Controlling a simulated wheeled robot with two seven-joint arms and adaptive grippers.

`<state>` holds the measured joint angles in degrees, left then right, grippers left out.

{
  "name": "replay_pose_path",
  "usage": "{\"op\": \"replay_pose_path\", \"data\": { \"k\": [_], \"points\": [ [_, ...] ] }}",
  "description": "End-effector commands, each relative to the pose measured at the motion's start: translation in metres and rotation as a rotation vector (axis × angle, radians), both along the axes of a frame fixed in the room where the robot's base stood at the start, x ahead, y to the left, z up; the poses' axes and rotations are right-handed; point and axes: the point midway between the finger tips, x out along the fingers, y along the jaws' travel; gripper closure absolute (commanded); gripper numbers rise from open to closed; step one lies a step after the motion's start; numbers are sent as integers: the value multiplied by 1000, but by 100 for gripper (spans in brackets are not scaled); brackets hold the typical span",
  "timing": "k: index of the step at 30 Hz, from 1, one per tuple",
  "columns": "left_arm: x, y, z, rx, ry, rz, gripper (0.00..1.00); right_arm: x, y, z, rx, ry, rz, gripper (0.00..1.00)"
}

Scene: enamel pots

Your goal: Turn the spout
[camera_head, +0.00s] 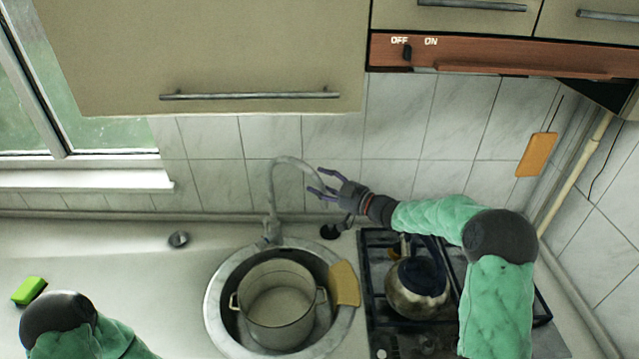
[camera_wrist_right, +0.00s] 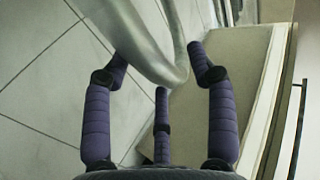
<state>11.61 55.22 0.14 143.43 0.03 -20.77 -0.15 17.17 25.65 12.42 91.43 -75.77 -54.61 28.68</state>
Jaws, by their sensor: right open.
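The spout (camera_head: 284,162) is a curved grey metal tube that rises behind the sink and arches to the right, with its end near my right gripper (camera_head: 318,181). My right gripper is open, with its purple fingers pointing left toward the spout's downward end. In the right wrist view, the spout (camera_wrist_right: 148,42) runs between the spread fingers (camera_wrist_right: 160,62), and they are not closed around it. I cannot tell whether any finger touches it. My left arm shows at the bottom left of the head view, but its gripper is out of view.
A kettle (camera_head: 418,290) stands on the stove (camera_head: 375,318) under my right arm. A green sponge (camera_head: 28,290) lies at the left. The counter left of the sink is mostly clear.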

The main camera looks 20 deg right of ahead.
Motion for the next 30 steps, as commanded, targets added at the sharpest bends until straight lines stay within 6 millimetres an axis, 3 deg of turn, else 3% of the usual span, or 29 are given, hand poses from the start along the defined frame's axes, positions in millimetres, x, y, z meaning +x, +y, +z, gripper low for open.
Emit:
{"op": "replay_pose_path", "data": {
  "k": [13, 14, 19, 20, 30],
  "points": [
    [0, 0, 0, 0, 0, 0, 68, 9, 7, 0, 0, 0, -1, 43],
    [0, 0, 0, 0, 0, 0, 68, 9, 7, 0, 0, 0, -1, 48],
    [0, 0, 0, 0, 0, 0, 68, 9, 7, 0, 0, 0, -1, 96],
    [0, 0, 0, 0, 0, 0, 68, 9, 7, 0, 0, 0, -1, 100],
    [0, 0, -2, 0, 0, 0, 68, 9, 13, 0, -2, -1, 2, 100]
  ]
}}
